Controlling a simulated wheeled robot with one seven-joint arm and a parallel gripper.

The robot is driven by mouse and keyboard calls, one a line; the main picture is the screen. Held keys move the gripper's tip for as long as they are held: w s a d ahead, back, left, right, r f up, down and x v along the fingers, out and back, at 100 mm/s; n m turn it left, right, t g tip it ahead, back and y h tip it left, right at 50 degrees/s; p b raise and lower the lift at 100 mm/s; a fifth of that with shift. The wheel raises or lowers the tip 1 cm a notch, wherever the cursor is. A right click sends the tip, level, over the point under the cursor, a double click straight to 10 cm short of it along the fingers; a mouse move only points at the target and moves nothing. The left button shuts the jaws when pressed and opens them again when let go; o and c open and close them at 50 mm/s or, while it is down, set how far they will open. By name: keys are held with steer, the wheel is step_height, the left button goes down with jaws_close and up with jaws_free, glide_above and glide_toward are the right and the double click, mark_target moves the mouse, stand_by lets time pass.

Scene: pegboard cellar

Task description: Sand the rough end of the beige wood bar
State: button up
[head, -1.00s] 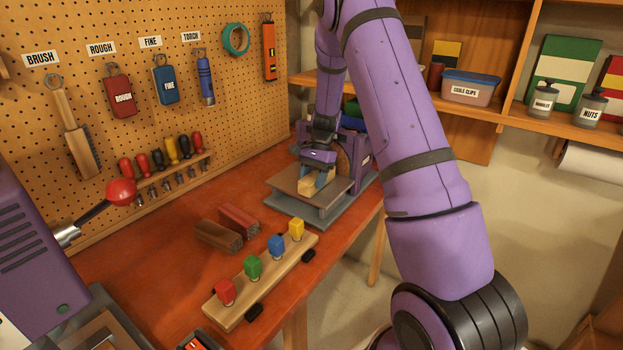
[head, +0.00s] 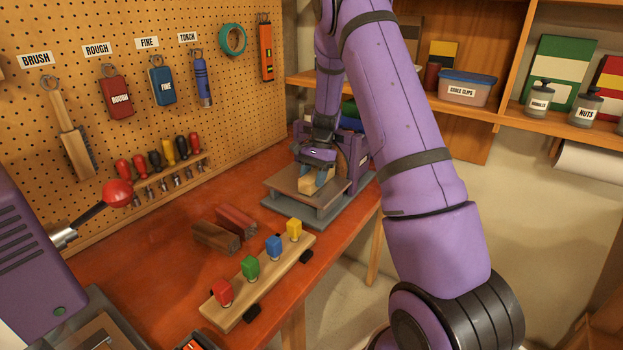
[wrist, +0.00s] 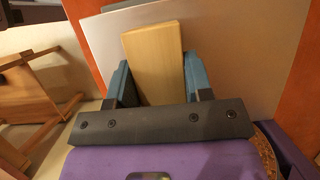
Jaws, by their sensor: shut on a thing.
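The beige wood bar (wrist: 153,55) is between the two blue fingers of my gripper (wrist: 155,84) in the wrist view. In the head view my gripper (head: 319,178) is shut on the bar (head: 308,184) over the grey plate (head: 283,183) of the purple sanding machine (head: 350,150). The brown sanding disc (head: 364,158) shows at the right of the machine, partly behind my arm. In the wrist view a brown rough edge of the disc (wrist: 268,148) shows at lower right. Whether the bar's end touches the disc is hidden.
A brown bar (head: 217,236) and a red bar (head: 236,219) lie on the orange bench (head: 150,265). A wooden rack (head: 262,283) with coloured pegs stands at the front edge. Tools hang on the pegboard (head: 230,90). A purple machine with a red-knobbed lever (head: 116,193) stands at left.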

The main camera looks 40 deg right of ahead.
steer(key=shift+w+d, duration=0.3)
steer(key=shift+d, duration=0.5)
steer(key=shift+s+d, duration=0.25)
steer(key=shift+s, duration=0.35)
stand_by(0.7)
steer(key=shift+w+a+r, duration=0.1)
steer(key=shift+w+a, duration=0.05)
steer(key=shift+w, duration=0.3)
stand_by(0.6)
steer(key=shift+s+a, duration=0.25)
steer(key=shift+a, duration=0.4)
steer(key=shift+s+a, duration=0.2)
steer(key=shift+a, duration=0.4)
steer(key=shift+s+a, duration=0.25)
steer(key=shift+a, duration=0.4)
steer(key=shift+r, duration=4.45)
